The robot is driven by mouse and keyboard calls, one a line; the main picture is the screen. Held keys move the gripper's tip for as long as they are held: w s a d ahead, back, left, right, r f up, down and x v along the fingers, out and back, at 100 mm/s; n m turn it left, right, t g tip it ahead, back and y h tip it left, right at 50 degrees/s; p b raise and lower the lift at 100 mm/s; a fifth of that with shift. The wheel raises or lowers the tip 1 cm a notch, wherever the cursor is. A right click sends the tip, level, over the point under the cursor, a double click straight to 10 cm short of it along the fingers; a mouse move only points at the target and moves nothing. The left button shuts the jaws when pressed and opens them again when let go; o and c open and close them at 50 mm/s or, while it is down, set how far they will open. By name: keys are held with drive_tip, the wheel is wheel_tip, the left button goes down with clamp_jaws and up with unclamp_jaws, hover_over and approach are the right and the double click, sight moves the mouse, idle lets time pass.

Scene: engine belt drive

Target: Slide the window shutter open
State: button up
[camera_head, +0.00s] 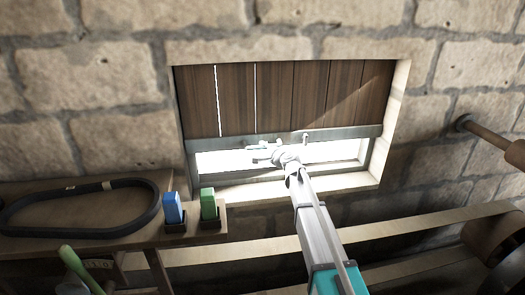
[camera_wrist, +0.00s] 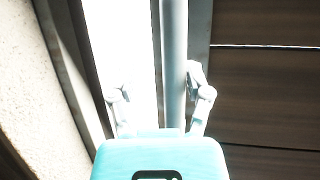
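The window shutter (camera_head: 290,95) is made of dark wooden planks with a grey metal rail (camera_head: 350,138) along its lower edge. It covers most of the window opening, with a bright strip of window (camera_head: 225,160) showing below it. My gripper (camera_head: 272,150) is at the lower rail, in front of the bright strip. In the wrist view, my gripper (camera_wrist: 160,88) has its two fingers spread, with a pale grey handle bar (camera_wrist: 173,50) between them. A gap shows between the left finger and the bar; contact on the right cannot be told. The shutter planks (camera_wrist: 265,90) fill the right side.
A stone wall surrounds the pale window frame (camera_head: 397,110). At left, a wooden shelf (camera_head: 180,240) holds a black belt (camera_head: 150,215), a blue block (camera_head: 173,208) and a green block (camera_head: 209,204). A wooden rod (camera_head: 490,138) sticks out from the wall at right.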

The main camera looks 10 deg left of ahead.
drive_tip(key=p+v, duration=0.2)
drive_tip(key=v, duration=1.3)
drive_tip(key=shift+s+p, duration=0.2)
drive_tip(key=shift+p, duration=0.2)
idle(1.4)
drive_tip(key=shift+d, duration=0.1)
idle(0.4)
drive_tip(key=s+d+f+n+g+h, duration=0.25)
drive_tip(key=s+f+n+g, duration=0.2)
drive_tip(key=s, duration=0.35)
drive_tip(key=s+d+f+n+g+h, duration=0.1)
drive_tip(key=s+d+f+n+g, duration=0.25)
drive_tip(key=s+f, duration=0.3)
drive_tip(key=s+d+f+n+g+h, duration=0.3)
drive_tip(key=s+d+h, duration=0.3)
drive_tip(key=s+d, duration=0.6)
drive_tip(key=s+f+g, duration=0.1)
drive_tip(key=s, duration=0.2)
drive_tip(key=shift+h, duration=0.25)
